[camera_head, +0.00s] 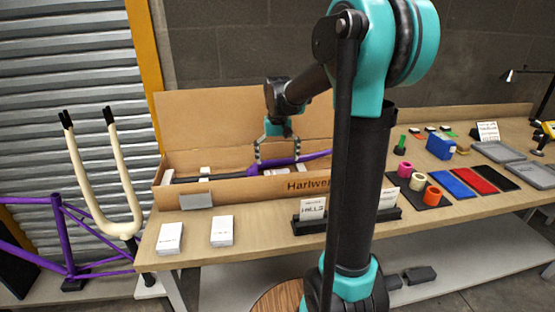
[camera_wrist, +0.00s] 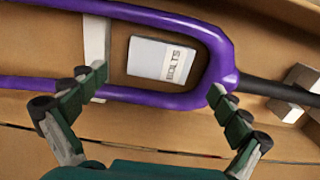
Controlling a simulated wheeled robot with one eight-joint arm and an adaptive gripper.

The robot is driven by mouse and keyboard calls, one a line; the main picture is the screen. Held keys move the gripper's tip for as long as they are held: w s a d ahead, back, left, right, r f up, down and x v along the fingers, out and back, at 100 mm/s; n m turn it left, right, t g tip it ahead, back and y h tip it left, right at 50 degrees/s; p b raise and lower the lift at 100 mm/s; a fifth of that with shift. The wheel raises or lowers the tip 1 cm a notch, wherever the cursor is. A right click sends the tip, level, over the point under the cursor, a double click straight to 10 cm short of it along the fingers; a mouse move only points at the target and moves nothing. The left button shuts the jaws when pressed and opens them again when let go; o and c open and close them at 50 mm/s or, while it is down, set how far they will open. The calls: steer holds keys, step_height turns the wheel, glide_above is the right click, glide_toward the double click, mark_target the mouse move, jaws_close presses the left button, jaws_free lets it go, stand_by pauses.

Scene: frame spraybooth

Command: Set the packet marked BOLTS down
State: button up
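The packet marked BOLTS (camera_wrist: 162,59) is white with a grey part. It lies in the cardboard box (camera_head: 215,100), in the gap between the two legs of a purple fork (camera_wrist: 130,91). The fork also shows in the head view (camera_head: 318,157), lying lengthwise in the box. My gripper (camera_head: 277,157) is over the box, pointing down. In the wrist view its two fingers (camera_wrist: 158,82) are wide apart over the near fork leg, with the packet beyond them and apart from them. Whether a finger touches the fork I cannot tell.
Two white packets (camera_head: 170,238) (camera_head: 222,231) lie on the wooden bench (camera_head: 265,243) in front of the box. A black rack (camera_head: 296,226) holds cards. To the right are coloured rolls (camera_head: 417,181) and mats (camera_head: 453,184). A cream fork (camera_head: 95,195) stands left. The front left bench has free room.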

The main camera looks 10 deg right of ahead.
steer(key=shift+r, duration=0.1)
step_height(320, 180, up, 13)
stand_by(0.7)
